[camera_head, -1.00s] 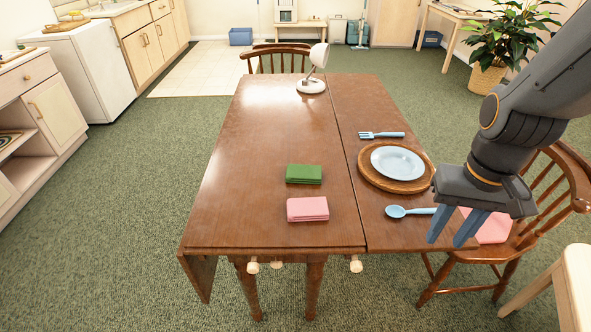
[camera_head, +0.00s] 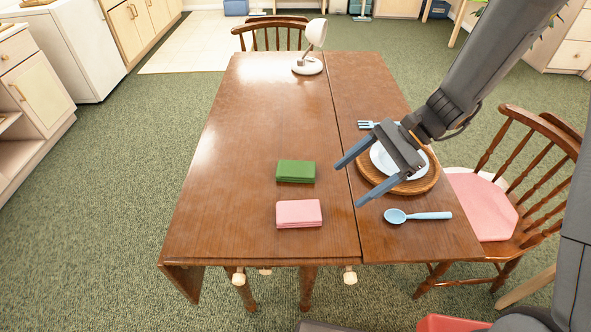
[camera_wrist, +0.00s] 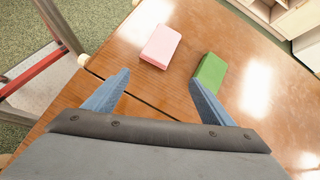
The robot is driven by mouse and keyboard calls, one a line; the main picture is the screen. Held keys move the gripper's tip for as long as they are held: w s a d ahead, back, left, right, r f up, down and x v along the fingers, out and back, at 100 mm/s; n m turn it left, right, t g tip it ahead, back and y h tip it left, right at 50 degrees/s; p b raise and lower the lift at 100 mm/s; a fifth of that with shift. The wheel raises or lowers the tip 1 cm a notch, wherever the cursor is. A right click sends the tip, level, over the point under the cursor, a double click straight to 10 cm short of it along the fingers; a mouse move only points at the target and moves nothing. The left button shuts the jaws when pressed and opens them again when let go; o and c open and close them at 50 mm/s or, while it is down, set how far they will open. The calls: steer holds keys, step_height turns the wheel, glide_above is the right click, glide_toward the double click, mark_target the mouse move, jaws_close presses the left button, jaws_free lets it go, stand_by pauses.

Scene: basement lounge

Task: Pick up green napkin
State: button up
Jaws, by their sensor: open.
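The green napkin (camera_head: 296,171) lies folded on the wooden table, just beyond the folded pink napkin (camera_head: 299,214). My gripper (camera_head: 348,178) is open and empty, with blue fingers, above the table to the right of the green napkin. The fingers point left toward it. In the wrist view the green napkin (camera_wrist: 209,73) shows just beyond the right fingertip, and the pink napkin (camera_wrist: 161,46) is left of it. My gripper (camera_wrist: 160,82) appears apart from both.
The table (camera_head: 230,215) also holds a blue plate (camera_head: 408,168) on a round wooden charger (camera_head: 425,183), a blue fork (camera_head: 366,125), a blue spoon (camera_head: 425,215) and a white lamp (camera_head: 308,66). A chair (camera_head: 490,205) stands at the right. The table's left side is clear.

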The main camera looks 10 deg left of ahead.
mark_target(300, 168)
steer(key=w+a+f+m+y, duration=0.1)
steer(key=w+a+m, duration=0.1)
steer(key=w, duration=0.1)
steer(key=w+a+f+m+t+y, duration=0.1)
steer(key=w+a+m+y, duration=0.1)
steer(key=a, duration=0.1)
steer(key=w+a+f+m+y, duration=0.1)
steer(key=w+a+f+y, duration=0.1)
steer(key=w, duration=0.1)
steer(key=shift+w+a+m+t, duration=0.35)
steer(key=shift+m+t, duration=0.05)
steer(key=p+x, duration=0.1)
steer(key=x, duration=0.2)
steer(key=p+x, duration=0.2)
steer(key=x, duration=0.2)
steer(key=shift+s+a+f, duration=0.1)
steer(key=shift+s+f, duration=0.05)
steer(key=shift+f, duration=0.15)
steer(key=c, duration=1.1)
steer(key=shift+c, duration=0.2)
